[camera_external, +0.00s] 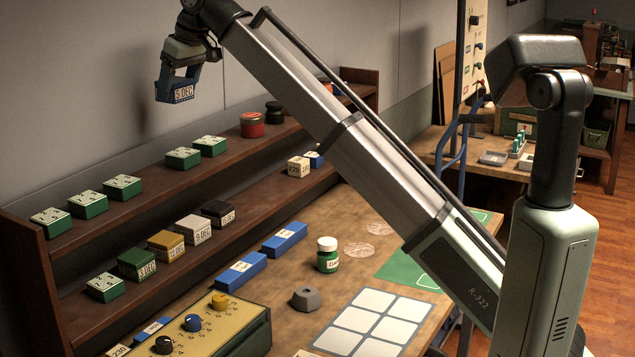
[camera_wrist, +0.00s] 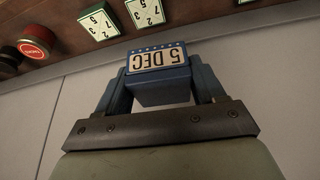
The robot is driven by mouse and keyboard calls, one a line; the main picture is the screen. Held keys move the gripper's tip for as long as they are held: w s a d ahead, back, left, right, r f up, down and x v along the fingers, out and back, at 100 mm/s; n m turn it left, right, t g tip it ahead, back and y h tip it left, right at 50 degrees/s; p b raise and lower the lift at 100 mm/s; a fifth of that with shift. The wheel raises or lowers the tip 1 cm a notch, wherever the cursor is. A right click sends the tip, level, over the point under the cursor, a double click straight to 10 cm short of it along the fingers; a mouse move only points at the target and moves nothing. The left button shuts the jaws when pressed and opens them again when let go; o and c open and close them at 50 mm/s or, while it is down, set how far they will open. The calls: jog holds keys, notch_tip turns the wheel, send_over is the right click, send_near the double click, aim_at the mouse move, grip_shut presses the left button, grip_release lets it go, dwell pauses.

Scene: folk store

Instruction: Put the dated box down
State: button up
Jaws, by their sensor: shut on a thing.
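The dated box (camera_external: 181,93) is a small blue box with a cream label reading "5 DEC". My gripper (camera_external: 178,80) is shut on it and holds it high at the upper left, above the level of the top shelf and near the grey wall. In the wrist view the dated box (camera_wrist: 157,75) sits between both fingers of my gripper (camera_wrist: 160,85), its label upside down in the picture.
Several green-and-white boxes (camera_external: 122,187) and a red tin (camera_external: 251,125) stand on the top shelf (camera_external: 160,194). The bench (camera_external: 345,216) holds blue blocks (camera_external: 285,238), a green jar (camera_external: 327,255), a grey knob-like piece (camera_external: 305,298) and a dial panel (camera_external: 205,330). The lower shelf has bare room right of the black box.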

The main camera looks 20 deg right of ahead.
jog(key=w+d+m, duration=0.2)
jog(key=w+d, duration=0.7)
jog(key=d, duration=0.5)
jog(key=m+t+h, duration=0.1)
jog(key=m+h, duration=0.2)
jog(key=m, duration=0.3)
send_over(390, 246)
jog(key=s, duration=0.2)
jog(key=shift+w+f, duration=0.15)
jog(key=shift+f, duration=12.8)
jog(key=shift+w+f, duration=0.1)
jog(key=shift+f, duration=12.85)
jog(key=shift+f, duration=0.1)
jog(key=o, duration=1.1)
